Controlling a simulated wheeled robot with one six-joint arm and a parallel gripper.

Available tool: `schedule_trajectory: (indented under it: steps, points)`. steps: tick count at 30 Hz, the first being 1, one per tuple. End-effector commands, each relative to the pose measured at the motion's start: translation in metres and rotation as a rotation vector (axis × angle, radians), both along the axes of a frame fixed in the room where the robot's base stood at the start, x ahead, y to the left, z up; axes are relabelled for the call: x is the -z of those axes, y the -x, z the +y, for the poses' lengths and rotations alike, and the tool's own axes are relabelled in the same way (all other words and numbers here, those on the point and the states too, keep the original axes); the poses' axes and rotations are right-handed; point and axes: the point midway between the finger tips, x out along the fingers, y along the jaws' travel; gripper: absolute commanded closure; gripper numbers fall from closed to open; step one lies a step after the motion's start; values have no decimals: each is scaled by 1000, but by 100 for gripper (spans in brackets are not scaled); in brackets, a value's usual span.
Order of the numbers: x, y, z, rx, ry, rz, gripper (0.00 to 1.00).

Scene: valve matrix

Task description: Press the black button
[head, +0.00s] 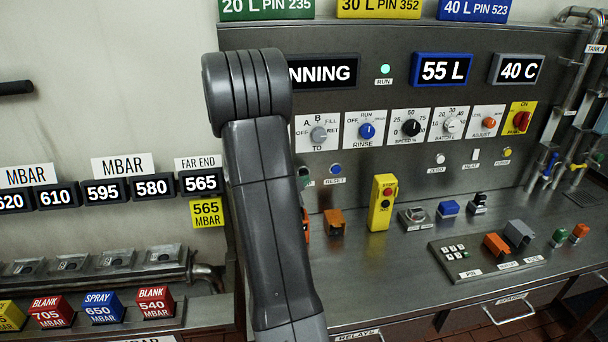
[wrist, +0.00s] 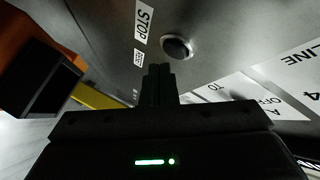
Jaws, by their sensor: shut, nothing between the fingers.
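The black button (wrist: 177,47) shows in the wrist view as a round dark knob on the grey metal panel, beside a white STOP label (wrist: 143,20). My gripper (wrist: 158,70) is shut and empty. Its fingertips point toward the panel, a little below and left of the button in the picture, and appear apart from it. In the head view my arm covers this part of the panel, so the gripper and the button cannot be made out there.
An orange and black box (wrist: 38,65) is close at the left in the wrist view. In the head view, a blue reset button (head: 336,169), a dial row (head: 367,131) and a yellow stop box (head: 382,204) are right of my arm.

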Motion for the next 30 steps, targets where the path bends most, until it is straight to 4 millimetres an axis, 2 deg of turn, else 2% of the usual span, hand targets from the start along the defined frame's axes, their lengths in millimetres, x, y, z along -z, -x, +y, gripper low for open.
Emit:
schedule_trajectory:
  steps: [16, 30]
  points:
    - [0, 0, 0, 0, 0, 0, 100]
    - [0, -8, 2, 0, 0, 0, 100]
